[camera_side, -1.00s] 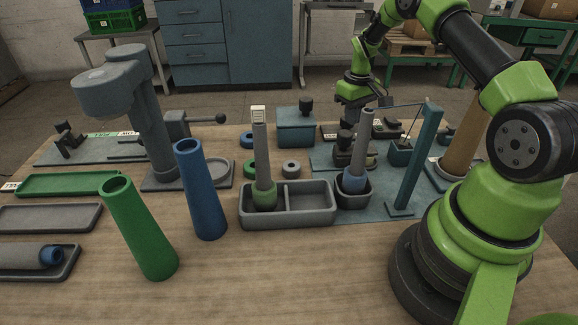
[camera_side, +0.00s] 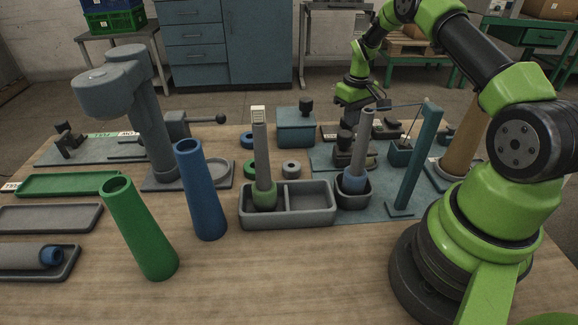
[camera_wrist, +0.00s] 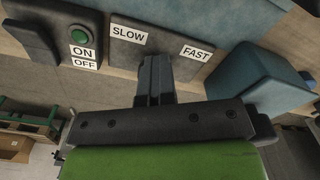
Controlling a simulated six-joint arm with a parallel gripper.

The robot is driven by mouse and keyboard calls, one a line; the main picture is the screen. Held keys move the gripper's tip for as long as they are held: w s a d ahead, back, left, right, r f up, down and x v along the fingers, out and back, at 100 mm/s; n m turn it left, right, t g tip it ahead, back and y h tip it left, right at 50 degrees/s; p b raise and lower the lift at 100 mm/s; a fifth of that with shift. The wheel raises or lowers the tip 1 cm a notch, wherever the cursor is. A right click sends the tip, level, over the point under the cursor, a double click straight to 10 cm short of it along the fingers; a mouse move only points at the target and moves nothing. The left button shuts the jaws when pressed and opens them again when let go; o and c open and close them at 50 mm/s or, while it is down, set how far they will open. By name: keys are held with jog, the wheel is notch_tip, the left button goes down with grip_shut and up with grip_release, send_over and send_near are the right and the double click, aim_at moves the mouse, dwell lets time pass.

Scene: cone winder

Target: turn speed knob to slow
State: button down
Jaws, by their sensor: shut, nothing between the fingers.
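The speed panel shows in the wrist view with a SLOW label (camera_wrist: 128,34) and a FAST label (camera_wrist: 195,53). My gripper (camera_wrist: 155,68) is shut, with its fingertips at the panel between and just below the two labels. I cannot make out the speed knob; the fingers may hide it. I cannot tell whether they touch it or which way it is set. In the side view my gripper (camera_side: 354,103) is low at the back right of the table, and the panel there is too small to read.
A green button (camera_wrist: 79,36) with ON and OFF labels (camera_wrist: 84,58) sits left of my fingers. A blue block (camera_wrist: 262,85) stands close on the right. In the side view a teal post (camera_side: 412,165) and a grey rod (camera_side: 362,145) stand in front of my gripper.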

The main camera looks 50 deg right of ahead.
jog(key=shift+s+f, duration=0.2)
jog(key=shift+f, duration=0.4)
jog(key=shift+s+d, duration=0.3)
jog(key=shift+d, duration=0.55)
jog(key=shift+s+d, duration=0.1)
jog(key=shift+d, duration=0.25)
jog(key=shift+s, duration=0.4)
notch_tip(320, 180, up, 6)
jog(key=shift+w, duration=0.15)
jog(key=shift+r, duration=0.15)
